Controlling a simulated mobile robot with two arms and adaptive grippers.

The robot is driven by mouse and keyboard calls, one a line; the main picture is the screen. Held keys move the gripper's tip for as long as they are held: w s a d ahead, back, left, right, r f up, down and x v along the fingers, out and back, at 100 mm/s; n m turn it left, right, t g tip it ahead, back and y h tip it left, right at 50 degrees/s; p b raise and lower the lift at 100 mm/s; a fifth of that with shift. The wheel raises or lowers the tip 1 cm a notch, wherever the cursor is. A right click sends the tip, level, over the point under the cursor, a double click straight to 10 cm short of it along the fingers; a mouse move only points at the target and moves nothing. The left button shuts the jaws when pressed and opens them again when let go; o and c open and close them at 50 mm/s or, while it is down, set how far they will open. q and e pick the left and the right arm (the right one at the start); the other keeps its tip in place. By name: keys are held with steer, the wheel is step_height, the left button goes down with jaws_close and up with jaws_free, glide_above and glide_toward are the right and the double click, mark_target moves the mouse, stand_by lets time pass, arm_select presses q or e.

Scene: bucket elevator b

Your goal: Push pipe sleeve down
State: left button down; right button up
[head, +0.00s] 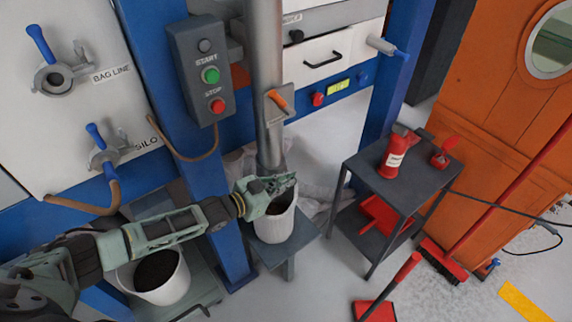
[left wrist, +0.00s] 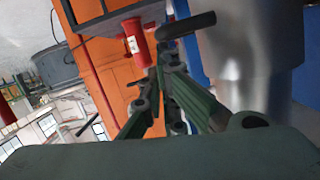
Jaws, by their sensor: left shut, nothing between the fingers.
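The pipe sleeve (head: 270,150) is a grey metal tube around the lower end of the vertical pipe (head: 264,50). Its lower end is just above or inside the mouth of a white bucket (head: 272,229); my gripper partly hides that spot. My left gripper (head: 290,180) is shut and empty in front of the sleeve's lower end, over the bucket's rim. In the left wrist view the silver pipe (left wrist: 240,40) stands right of my closed fingers, and a dark bar (left wrist: 186,25) juts from it just above the fingertips. I cannot tell whether they touch. My right gripper is not in view.
An orange-handled plate (head: 277,101) is on the pipe above. A START/STOP box (head: 203,75) hangs on the blue post at left. A second bucket (head: 163,276) with dark material stands under my left arm. A grey side table (head: 408,185) with a red bottle (head: 394,157) is at right.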

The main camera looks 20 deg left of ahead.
arm_select(q)
steer(key=shift+f, duration=0.6)
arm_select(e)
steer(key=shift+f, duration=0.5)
arm_select(q)
steer(key=shift+r, duration=0.1)
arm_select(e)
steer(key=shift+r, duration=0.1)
arm_select(q)
steer(key=s+a+r+p, duration=0.2)
steer(key=s+a+r, duration=0.3)
steer(key=s, duration=0.3)
steer(key=shift+s+r, duration=0.15)
steer(key=shift+r, duration=0.5)
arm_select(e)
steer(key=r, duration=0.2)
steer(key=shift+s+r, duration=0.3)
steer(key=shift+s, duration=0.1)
